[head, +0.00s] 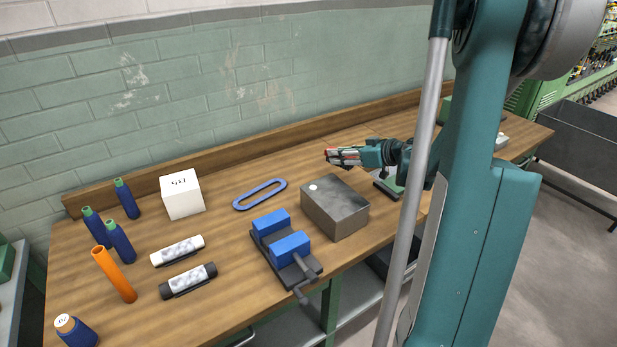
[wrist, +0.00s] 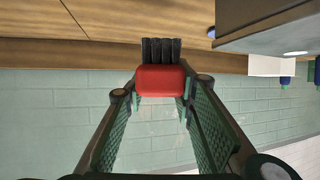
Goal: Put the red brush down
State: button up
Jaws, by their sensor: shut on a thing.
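The red brush (wrist: 161,80) has a red block and dark bristles. In the wrist view it sits between the fingertips of my gripper (wrist: 160,92), which is shut on it. The bristles lie against the picture of the wooden bench; I cannot tell whether they touch it. In the head view my gripper (head: 343,156) is above the back part of the workbench (head: 225,235), behind the grey metal box. Only a small red part of the brush (head: 330,155) shows there.
A grey metal box (head: 335,208) stands in front of my gripper. A blue-jawed vise (head: 288,249), a blue oval ring (head: 260,194), a white box (head: 182,194), rollers, an orange tube (head: 114,274) and several bobbins are further left. The wall (head: 230,80) is behind.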

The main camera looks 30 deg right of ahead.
jog(key=w+a+n+g+y+p, duration=0.1)
jog(key=w+a+n+g+y, duration=0.2)
jog(key=w+a+n+y, duration=0.3)
jog(key=shift+w+a+r, duration=0.15)
jog(key=shift+w+a, duration=0.4)
jog(key=shift+w, duration=1.85)
jog(key=shift+f+b, duration=0.65)
jog(key=shift+f, duration=2.5)
jog(key=shift+f, duration=0.1)
jog(key=shift+f+b, duration=0.4)
jog(key=shift+f, duration=1.35)
jog(key=shift+f, duration=0.15)
